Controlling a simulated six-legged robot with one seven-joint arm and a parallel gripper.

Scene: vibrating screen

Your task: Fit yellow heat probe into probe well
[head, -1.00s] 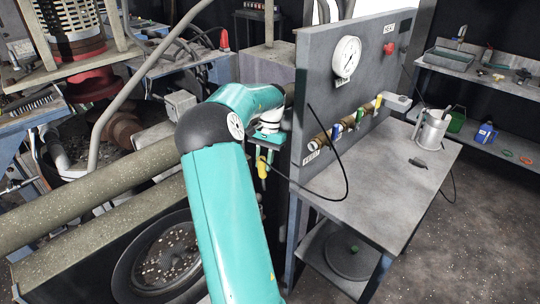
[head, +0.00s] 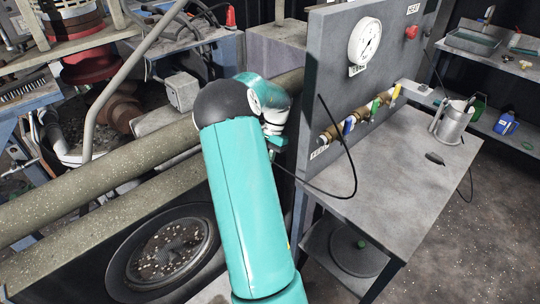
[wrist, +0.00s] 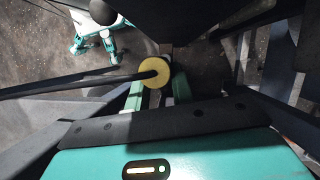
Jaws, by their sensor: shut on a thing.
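The yellow heat probe shows in the wrist view as a round yellow end (wrist: 154,66) with a black cable running off to the left. My gripper (wrist: 155,92) is shut on it, with a teal finger on each side. In the head view my own arm hides the probe; only a small part of my wrist (head: 277,142) shows, left of the grey panel's near edge. A black cable (head: 352,165) loops from the panel toward the arm. I cannot make out the probe well in either view.
The grey panel (head: 330,80) carries a gauge (head: 365,41), a red button (head: 411,32) and a brass manifold (head: 362,113) with coloured handles. A metal table (head: 390,180) holds a metal jug (head: 454,122). A speckled pipe (head: 90,205) runs left of my arm.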

